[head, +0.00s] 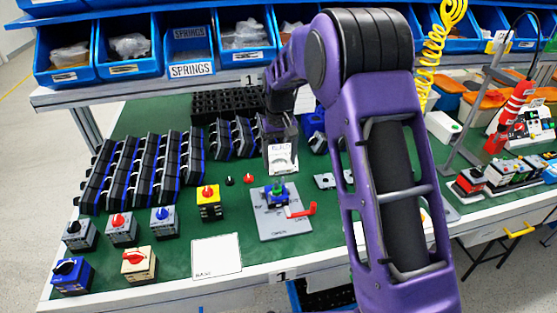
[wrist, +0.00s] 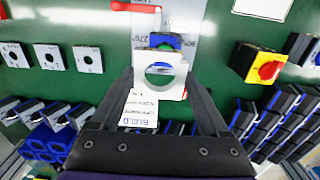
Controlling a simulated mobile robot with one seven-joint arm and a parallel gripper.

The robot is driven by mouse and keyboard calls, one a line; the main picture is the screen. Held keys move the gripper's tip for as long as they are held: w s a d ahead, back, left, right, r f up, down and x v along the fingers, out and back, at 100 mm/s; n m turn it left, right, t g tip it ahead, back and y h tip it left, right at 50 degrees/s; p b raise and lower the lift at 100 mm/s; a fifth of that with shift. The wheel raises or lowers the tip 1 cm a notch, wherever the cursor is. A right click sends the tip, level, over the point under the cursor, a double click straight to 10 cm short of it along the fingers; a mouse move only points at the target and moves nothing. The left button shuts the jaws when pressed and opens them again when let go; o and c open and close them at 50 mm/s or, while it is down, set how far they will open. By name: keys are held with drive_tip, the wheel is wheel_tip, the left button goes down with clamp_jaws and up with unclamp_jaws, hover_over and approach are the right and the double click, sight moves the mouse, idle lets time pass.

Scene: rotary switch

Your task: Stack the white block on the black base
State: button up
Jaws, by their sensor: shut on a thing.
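My gripper (wrist: 158,80) is shut on the white block (wrist: 160,72), a flat square piece with a round hole. In the head view my gripper (head: 280,137) holds the white block (head: 282,159) above the bench, just behind the grey fixture board (head: 285,222). A small blue, green and dark assembly (head: 276,193) sits on that board with a red lever (head: 301,211) beside it. The assembly also shows in the wrist view (wrist: 165,40), just beyond the block and partly hidden by it. I cannot clearly make out the black base within it.
A yellow switch with a red knob (head: 208,202) stands left of the board. Several black-and-blue blocks (head: 140,168) stand in rows at the left. Square plates with holes (wrist: 50,57) lie nearby. A white sheet (head: 217,257) lies at the front. Blue bins (head: 128,47) line the shelf above.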

sight(276, 182)
drive_tip(key=shift+a+r, duration=0.1)
drive_tip(key=shift+a, duration=0.4)
drive_tip(key=shift+f+b, duration=1.2)
drive_tip(key=shift+f, duration=1.2)
drive_tip(key=shift+f, duration=0.15)
drive_tip(key=shift+f+b, duration=0.95)
drive_tip(key=shift+f, duration=0.65)
